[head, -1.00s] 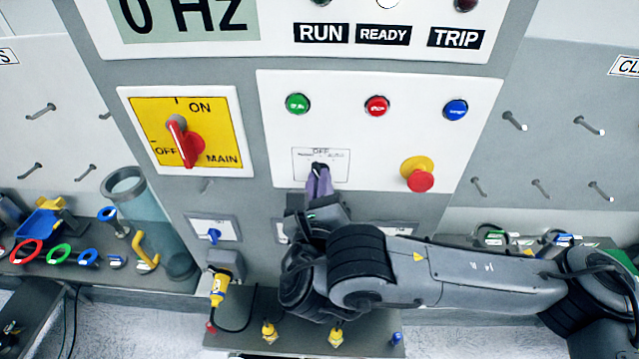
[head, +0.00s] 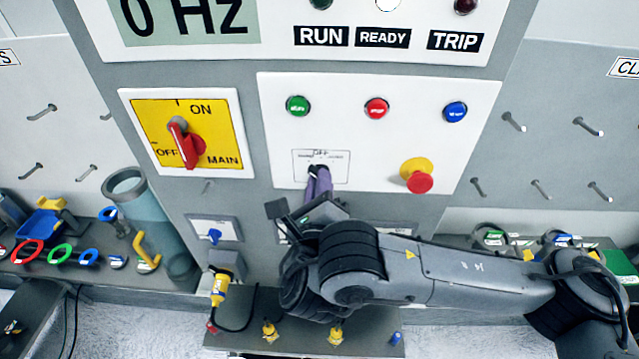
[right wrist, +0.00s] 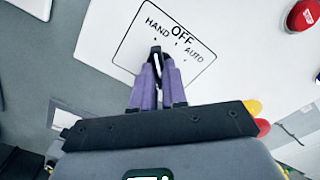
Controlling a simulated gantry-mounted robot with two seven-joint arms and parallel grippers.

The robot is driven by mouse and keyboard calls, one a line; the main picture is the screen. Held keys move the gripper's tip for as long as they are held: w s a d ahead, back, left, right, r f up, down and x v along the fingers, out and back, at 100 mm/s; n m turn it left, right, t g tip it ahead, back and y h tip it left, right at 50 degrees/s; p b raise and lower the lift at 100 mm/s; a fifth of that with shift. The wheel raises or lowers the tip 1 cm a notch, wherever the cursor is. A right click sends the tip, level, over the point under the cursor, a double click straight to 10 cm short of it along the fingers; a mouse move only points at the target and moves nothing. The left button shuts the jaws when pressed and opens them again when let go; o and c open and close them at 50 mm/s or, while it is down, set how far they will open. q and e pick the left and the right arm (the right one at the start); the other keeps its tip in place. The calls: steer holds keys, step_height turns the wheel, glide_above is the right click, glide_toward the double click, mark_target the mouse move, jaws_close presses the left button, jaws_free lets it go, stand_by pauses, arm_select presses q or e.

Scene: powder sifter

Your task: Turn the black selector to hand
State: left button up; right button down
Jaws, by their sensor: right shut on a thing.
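The black selector (right wrist: 156,58) sits on a white plate (right wrist: 128,50) marked HAND, OFF and AUTO. In the right wrist view its tip points up toward the HAND word, turned to the HAND side of OFF. In the head view the selector (head: 317,170) shows small below the OFF mark. My right gripper (right wrist: 157,80) has purple fingers on both sides of the selector and is shut on it. The right gripper also shows in the head view (head: 318,182), coming from below. The fingers hide part of the selector. My left gripper is not in view.
Green (head: 298,106), red (head: 377,108) and blue (head: 455,111) buttons sit above the selector. A red mushroom button (head: 419,182) on a yellow base is to its right. The red main switch (head: 186,143) is at left. A shelf with fittings lies below.

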steer(key=c, duration=1.2)
jaws_free()
steer(key=shift+c, duration=0.2)
steer(key=shift+o, duration=0.4)
steer(key=shift+s, duration=0.15)
steer(key=s, duration=1)
steer(key=shift+s+a, duration=0.25)
steer(key=shift+s, duration=0.05)
